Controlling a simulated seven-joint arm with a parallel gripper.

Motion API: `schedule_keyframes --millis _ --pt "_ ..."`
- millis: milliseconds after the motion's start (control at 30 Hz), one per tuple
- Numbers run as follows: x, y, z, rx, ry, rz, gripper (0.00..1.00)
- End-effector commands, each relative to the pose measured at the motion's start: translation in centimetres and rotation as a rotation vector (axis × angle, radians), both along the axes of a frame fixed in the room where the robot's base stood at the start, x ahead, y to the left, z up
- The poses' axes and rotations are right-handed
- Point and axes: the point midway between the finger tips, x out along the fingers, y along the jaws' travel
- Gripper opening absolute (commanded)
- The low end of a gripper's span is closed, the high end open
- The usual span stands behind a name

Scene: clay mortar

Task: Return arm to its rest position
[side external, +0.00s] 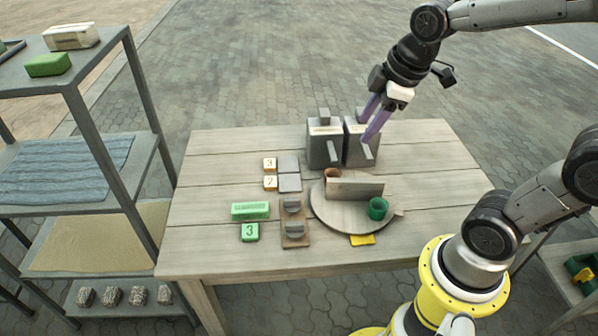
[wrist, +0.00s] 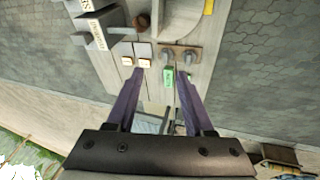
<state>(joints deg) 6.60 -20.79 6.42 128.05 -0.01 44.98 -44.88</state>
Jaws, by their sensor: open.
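My gripper (side external: 374,118) has purple fingers and hangs over the back right of the wooden table (side external: 200,240), close to two grey box-shaped containers in the side view. The fingers are apart with nothing seen between them. In the wrist view my gripper (wrist: 158,85) also shows its two fingers spread, with the table's edge and items beyond them. Whether the fingertips touch the right grey container cannot be told from the side view.
The grey containers (side external: 324,147) stand at the table's back. A round board (side external: 330,215) holds an upright divider, a green cup (side external: 377,208) and a brown cup (side external: 332,174). Green blocks (side external: 250,211) and numbered tiles (side external: 270,164) lie left. A shelf (side external: 140,80) stands at left.

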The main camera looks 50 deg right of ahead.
Motion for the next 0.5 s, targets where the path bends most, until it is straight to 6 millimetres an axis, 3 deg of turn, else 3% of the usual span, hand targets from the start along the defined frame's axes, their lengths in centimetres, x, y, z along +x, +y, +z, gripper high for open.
schedule_keyframes --millis 100,200,333,500 --pt "-3.4 1.7 2.1 0.051 -0.093 -0.081 0.53" --pt "-6.1 2.6 2.7 0.113 -0.144 -0.175 0.53" --pt "-9.2 3.2 2.4 0.208 -0.177 -0.329 0.53" --pt "-10.7 3.2 0.9 0.284 -0.138 -0.512 0.53"
